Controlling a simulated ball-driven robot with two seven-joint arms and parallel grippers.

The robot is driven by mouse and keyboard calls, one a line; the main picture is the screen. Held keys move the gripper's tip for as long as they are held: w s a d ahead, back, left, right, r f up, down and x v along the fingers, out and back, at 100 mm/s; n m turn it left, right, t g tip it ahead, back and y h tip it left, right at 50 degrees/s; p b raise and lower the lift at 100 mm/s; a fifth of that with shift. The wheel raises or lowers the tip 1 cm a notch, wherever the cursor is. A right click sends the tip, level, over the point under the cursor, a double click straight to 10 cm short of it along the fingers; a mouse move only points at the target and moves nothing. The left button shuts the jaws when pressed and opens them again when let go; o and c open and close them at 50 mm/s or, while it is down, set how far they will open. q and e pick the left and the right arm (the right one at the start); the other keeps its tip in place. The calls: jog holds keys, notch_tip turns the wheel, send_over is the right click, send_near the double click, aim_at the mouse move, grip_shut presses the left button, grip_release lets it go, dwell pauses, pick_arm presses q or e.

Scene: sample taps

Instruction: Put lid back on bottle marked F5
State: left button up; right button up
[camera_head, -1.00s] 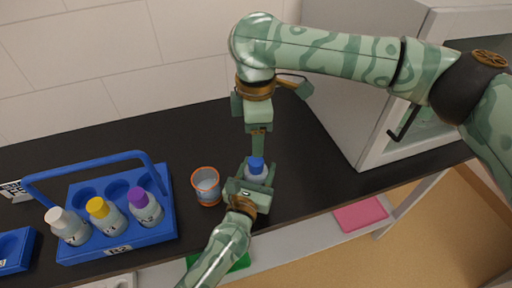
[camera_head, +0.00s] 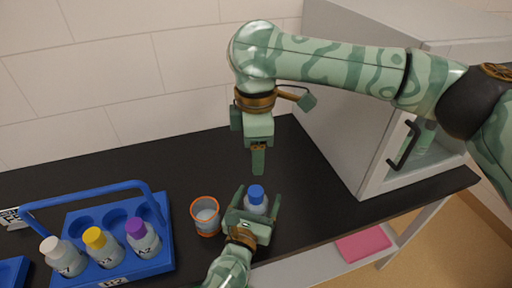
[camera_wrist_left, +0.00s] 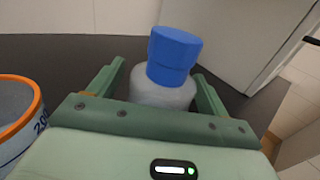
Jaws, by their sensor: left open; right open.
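A pale bottle (camera_wrist_left: 160,92) with a blue lid (camera_head: 256,193) stands on the dark counter. In the left wrist view the blue lid (camera_wrist_left: 174,50) sits on the bottle's top and looks slightly tilted with it. No marking on this bottle is readable. My left gripper (camera_head: 256,207) is open, with one finger on each side of the bottle; contact with it is not clear. My right gripper (camera_head: 258,160) points down above and behind the lid, apart from it and empty; its fingers overlap in the head view.
An orange-rimmed beaker (camera_head: 205,216) stands close left of the bottle. A blue rack (camera_head: 157,262) with a tall handle holds bottles with white, yellow and purple lids. A grey-white cabinet (camera_head: 345,120) with a black handle stands at the right. The counter behind the beaker is clear.

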pick_arm(q)
jog(key=v, duration=1.6)
jog(key=shift+s+a, duration=0.1)
